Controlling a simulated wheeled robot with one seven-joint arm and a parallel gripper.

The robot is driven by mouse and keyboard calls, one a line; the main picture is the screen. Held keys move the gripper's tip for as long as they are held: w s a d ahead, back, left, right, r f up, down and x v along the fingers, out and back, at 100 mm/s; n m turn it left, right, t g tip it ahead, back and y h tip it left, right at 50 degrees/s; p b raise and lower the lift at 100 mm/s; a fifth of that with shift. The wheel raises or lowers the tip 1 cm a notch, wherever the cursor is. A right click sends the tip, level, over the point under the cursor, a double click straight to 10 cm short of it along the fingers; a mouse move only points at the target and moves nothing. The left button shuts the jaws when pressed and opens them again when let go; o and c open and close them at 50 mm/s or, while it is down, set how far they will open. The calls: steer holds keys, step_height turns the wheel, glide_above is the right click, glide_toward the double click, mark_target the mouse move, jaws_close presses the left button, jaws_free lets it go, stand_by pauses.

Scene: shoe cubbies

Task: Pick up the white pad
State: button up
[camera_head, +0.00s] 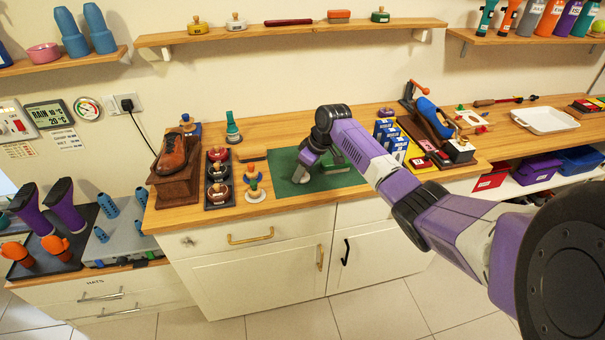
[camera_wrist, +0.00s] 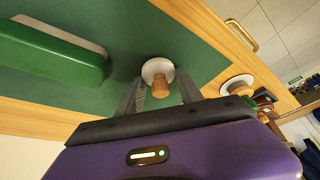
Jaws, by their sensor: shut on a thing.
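The white pad (camera_wrist: 156,68) is a small round disc with a wooden knob, seen between my gripper's fingers in the wrist view. My gripper (camera_wrist: 162,90) is shut on it, with one finger on each side of the knob. The pad is over the green mat (camera_wrist: 205,58); whether it touches the mat I cannot tell. In the head view my gripper (camera_head: 302,174) is low over the left part of the green mat (camera_head: 285,190), and the pad is too small there to make out clearly.
A long green block (camera_wrist: 50,50) lies on the mat. Left of the mat stand small knobbed pads (camera_head: 253,184), a black tray of round tins (camera_head: 219,188) and a brown shoe (camera_head: 172,152) on a block. Blue boxes (camera_head: 390,138) stand right of the mat. A shelf (camera_head: 350,26) runs above.

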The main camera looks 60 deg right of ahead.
step_height(320, 180, up, 20)
steer(key=b, duration=0.2)
stand_by(0.4)
